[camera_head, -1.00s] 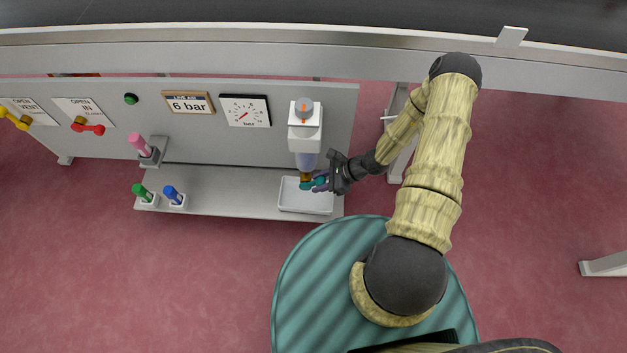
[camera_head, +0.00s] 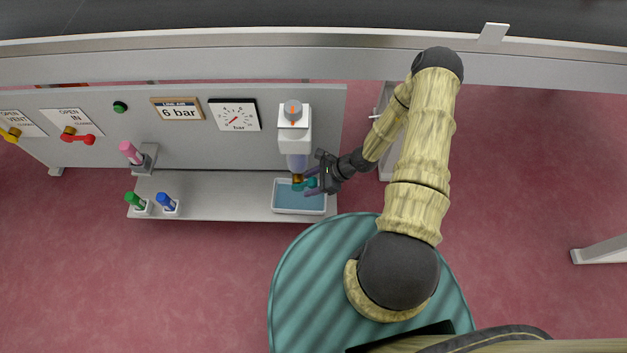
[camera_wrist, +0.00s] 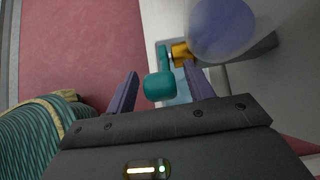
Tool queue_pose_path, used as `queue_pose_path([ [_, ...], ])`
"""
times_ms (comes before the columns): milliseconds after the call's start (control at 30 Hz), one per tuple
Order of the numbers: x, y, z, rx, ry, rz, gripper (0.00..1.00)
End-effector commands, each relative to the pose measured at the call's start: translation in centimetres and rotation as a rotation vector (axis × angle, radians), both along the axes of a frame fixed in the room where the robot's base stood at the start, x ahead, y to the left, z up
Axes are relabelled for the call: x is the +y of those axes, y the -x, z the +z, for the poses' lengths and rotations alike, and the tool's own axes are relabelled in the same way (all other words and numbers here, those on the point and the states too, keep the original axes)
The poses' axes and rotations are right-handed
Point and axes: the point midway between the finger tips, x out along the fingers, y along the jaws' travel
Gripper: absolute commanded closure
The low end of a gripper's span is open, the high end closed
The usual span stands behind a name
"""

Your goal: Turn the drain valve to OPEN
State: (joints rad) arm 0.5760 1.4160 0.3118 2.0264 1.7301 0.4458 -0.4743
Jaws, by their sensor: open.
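The drain valve has a brass body (camera_head: 297,178) under the filter bowl (camera_head: 298,161), and it also shows in the wrist view (camera_wrist: 180,53). Its teal handle (camera_wrist: 159,86) has a rounded knob and lies between my two fingers in the wrist view, with gaps on both sides. My gripper (camera_head: 308,182) is open at the handle, reaching in from the right; its fingers also show in the wrist view (camera_wrist: 162,72). The tray (camera_head: 324,209) below holds blue-teal liquid. No OPEN mark for this valve is readable.
On the panel left of the filter unit (camera_head: 293,115) are a gauge (camera_head: 235,115), a "6 bar" sign (camera_head: 179,109) and a red-handled valve (camera_head: 77,137). The shelf between the bottles and tray is clear.

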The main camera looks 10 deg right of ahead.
Motion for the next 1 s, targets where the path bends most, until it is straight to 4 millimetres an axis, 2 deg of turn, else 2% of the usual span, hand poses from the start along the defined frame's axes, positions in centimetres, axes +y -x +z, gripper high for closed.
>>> queue_pose_path([
  [267, -1.5, 0.2, 1.7, -0.002, 0.001, -0.004, 0.47],
  [800, -8.7, 2.1, 9.4, -0.003, 0.003, -0.001, 0.47],
  [1000, -11.0, 2.7, 11.7, -0.002, 0.001, -0.001, 0.47],
])
